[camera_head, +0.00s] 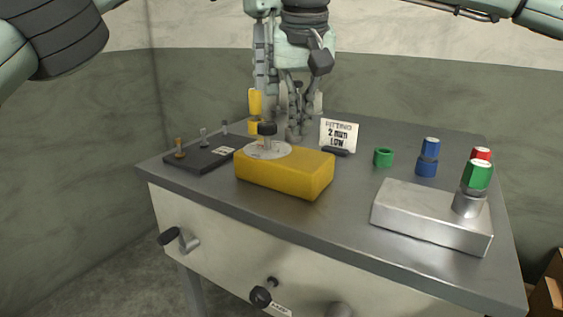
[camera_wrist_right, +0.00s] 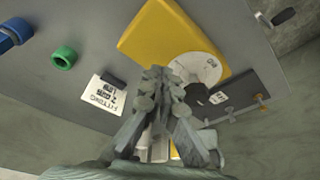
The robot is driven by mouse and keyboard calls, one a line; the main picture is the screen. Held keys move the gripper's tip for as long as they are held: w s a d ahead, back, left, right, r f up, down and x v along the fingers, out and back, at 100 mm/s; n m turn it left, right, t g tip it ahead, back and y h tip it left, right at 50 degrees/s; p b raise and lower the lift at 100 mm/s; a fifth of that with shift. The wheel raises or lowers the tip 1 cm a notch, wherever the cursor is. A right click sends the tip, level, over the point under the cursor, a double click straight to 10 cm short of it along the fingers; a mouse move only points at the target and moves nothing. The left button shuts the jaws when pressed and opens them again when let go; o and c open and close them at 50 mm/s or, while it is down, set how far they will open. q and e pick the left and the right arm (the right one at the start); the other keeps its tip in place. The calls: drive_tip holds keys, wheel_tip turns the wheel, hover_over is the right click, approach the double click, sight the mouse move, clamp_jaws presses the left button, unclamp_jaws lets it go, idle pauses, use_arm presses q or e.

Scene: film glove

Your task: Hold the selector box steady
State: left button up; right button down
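The selector box is a yellow block (camera_head: 290,172) on the table. It carries a pale round dial (camera_head: 281,151) with a black knob (camera_head: 267,129). My right gripper (camera_head: 294,136) points down just behind the box; contact is hidden. In the right wrist view its fingertips (camera_wrist_right: 160,76) come together beside the box (camera_wrist_right: 160,35), with nothing visible between them. A slender grey linkage (camera_head: 261,60) left of it seems to be my left gripper, its fingers seen edge-on. Directly below it stands a yellow upright piece (camera_head: 255,102); I cannot tell whether it is held.
A dark tray with small pegs (camera_head: 200,160) lies left of the box. A sign reading "FITTING 2 mm LOW" (camera_head: 339,134), a green ring (camera_head: 383,157) and a blue fitting (camera_head: 428,158) stand right.

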sight(299, 155)
drive_tip(key=shift+f, duration=0.25)
idle(0.3)
drive_tip(key=shift+f, duration=0.85)
drive_tip(key=shift+f, duration=0.15)
drive_tip(key=shift+f, duration=0.7)
drive_tip(key=shift+f, duration=0.1)
